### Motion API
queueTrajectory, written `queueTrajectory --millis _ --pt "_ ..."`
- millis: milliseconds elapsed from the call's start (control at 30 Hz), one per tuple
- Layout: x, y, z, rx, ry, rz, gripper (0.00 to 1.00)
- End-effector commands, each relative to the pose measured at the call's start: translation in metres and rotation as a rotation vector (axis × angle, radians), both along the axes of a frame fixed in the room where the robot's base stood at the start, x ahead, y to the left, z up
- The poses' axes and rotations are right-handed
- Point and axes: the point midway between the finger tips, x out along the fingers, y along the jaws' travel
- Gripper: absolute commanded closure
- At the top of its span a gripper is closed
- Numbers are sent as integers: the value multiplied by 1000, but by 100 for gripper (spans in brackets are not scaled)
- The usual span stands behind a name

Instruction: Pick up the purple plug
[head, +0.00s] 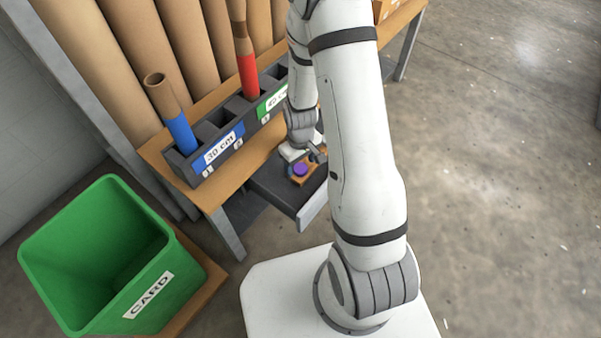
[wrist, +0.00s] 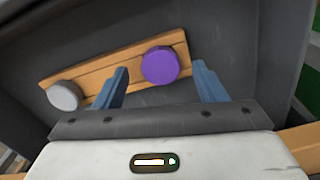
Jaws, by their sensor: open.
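The purple plug (wrist: 160,66) is a short round disc on a wooden strip (wrist: 115,66) inside an open drawer. In the head view the purple plug (head: 300,169) shows just below my gripper (head: 305,156). In the wrist view my gripper (wrist: 160,85) is open, with one blue finger to the left of the plug and one to the right. The plug appears between the fingers, slightly beyond their tips, and I see a gap on both sides. A grey-white plug (wrist: 64,96) sits at the left end of the same strip.
The drawer (head: 312,205) is pulled out under the wooden bench, its walls close around my gripper. A rack (head: 215,150) labelled 30 cm holds blue and red-ended tubes above it. A green CARD bin (head: 100,255) stands at lower left. Open floor lies to the right.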

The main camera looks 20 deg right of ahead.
Motion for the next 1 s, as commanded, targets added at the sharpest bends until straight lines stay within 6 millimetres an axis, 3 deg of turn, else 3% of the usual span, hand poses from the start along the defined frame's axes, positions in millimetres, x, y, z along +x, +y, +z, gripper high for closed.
queueTrajectory --millis 67,300,867,1000 --pt "0 0 -12 0 1 1 36" --pt "0 1 -12 -1 -1 1 36" --pt "0 1 -11 -1 -1 2 81" --pt "0 1 -11 -1 -1 2 83"
